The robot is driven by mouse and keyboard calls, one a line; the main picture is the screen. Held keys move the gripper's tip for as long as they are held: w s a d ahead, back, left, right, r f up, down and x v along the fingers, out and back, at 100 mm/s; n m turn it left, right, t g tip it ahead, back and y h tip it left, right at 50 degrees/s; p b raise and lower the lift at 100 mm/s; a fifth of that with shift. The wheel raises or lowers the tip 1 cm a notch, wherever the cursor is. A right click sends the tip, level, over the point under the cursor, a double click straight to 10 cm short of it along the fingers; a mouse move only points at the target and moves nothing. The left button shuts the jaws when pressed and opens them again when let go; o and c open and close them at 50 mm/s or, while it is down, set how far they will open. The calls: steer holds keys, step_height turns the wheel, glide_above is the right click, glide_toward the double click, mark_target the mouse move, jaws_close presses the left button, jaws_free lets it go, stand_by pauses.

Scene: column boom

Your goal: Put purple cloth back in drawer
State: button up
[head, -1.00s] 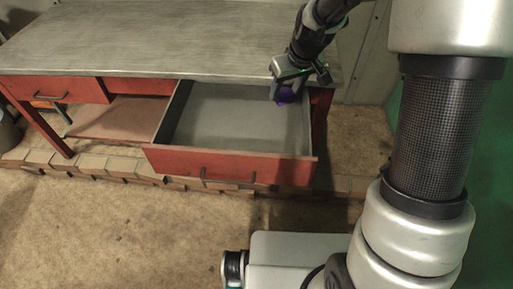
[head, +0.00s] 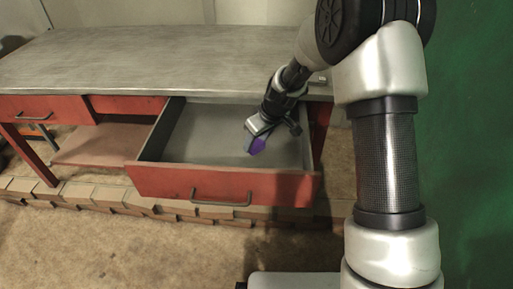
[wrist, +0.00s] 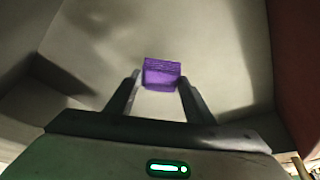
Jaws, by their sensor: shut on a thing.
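The red drawer (head: 170,181) is pulled open under the bench, with a grey, otherwise empty interior. My gripper and the cloth are over the right part of the drawer's interior. I cannot tell whether the cloth touches the drawer floor.
The drawer belongs to a red workbench with a grey top (head: 180,62). A second red drawer (head: 40,109) at the left is shut. A lower shelf (head: 110,144) lies left of the open drawer. A row of bricks (head: 100,197) runs along the floor below.

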steer(key=shift+f, duration=1.25)
steer(key=shift+f+b, duration=0.2)
steer(key=shift+b, duration=0.2)
steer(key=o, duration=0.9)
